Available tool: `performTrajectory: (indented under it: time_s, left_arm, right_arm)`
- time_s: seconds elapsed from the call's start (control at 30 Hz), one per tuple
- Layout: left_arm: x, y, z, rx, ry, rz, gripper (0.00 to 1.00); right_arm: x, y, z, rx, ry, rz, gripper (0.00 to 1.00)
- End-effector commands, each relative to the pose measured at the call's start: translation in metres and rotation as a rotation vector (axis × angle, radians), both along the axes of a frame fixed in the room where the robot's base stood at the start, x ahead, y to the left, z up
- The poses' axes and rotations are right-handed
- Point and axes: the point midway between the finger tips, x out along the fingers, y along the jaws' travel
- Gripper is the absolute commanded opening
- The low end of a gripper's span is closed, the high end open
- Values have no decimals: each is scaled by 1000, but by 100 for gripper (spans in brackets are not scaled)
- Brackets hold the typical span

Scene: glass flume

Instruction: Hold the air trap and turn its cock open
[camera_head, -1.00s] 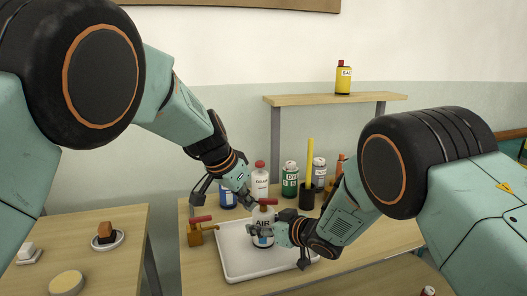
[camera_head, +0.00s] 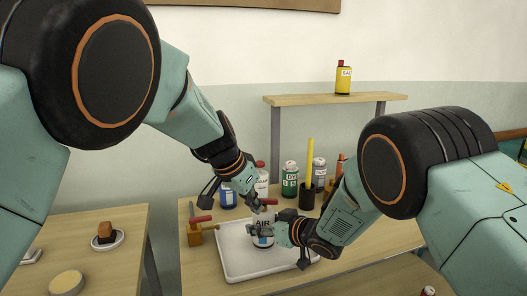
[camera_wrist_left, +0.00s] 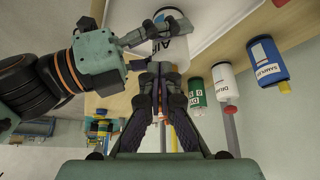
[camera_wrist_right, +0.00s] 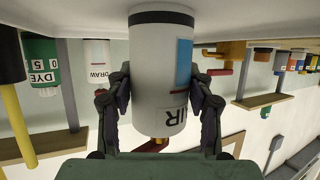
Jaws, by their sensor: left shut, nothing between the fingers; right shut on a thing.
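The air trap (camera_head: 262,238) is a white bottle marked AIR with a dark base band, upright at the white tray (camera_head: 232,262). I cannot tell whether its base touches the tray. Its cock (camera_head: 267,201) has a red handle on top, also seen in the right wrist view (camera_wrist_right: 152,146). My right gripper (camera_head: 281,234) is shut around the air trap's body, one finger on each side in the right wrist view (camera_wrist_right: 163,100). My left gripper (camera_head: 257,206) is shut and empty, just left of the cock. In the left wrist view its closed fingers (camera_wrist_left: 160,68) hide the cock; contact is unclear.
A brass valve with a red handle (camera_head: 199,232) stands left of the tray. Behind are a red-capped white bottle (camera_head: 262,180), a green dye bottle (camera_head: 290,182) and a dark holder (camera_head: 307,197) with a yellow rod. The tray's front is clear.

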Motion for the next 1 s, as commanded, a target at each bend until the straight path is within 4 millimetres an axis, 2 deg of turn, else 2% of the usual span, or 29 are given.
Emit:
performTrajectory:
  time_s: [0.47, 0.77, 1.0]
  left_arm:
    - [-1, -1, 0, 0, 0, 0, 0]
    - [-8, 2, 1, 0, 0, 0, 0]
    - [-7, 2, 23, 1, -5, -1, 0]
  right_arm:
    - [-1, 0, -1, -1, 3, 0, 16]
    - [-1, 0, -1, -1, 3, 0, 16]
    - [-1, 0, -1, -1, 3, 0, 16]
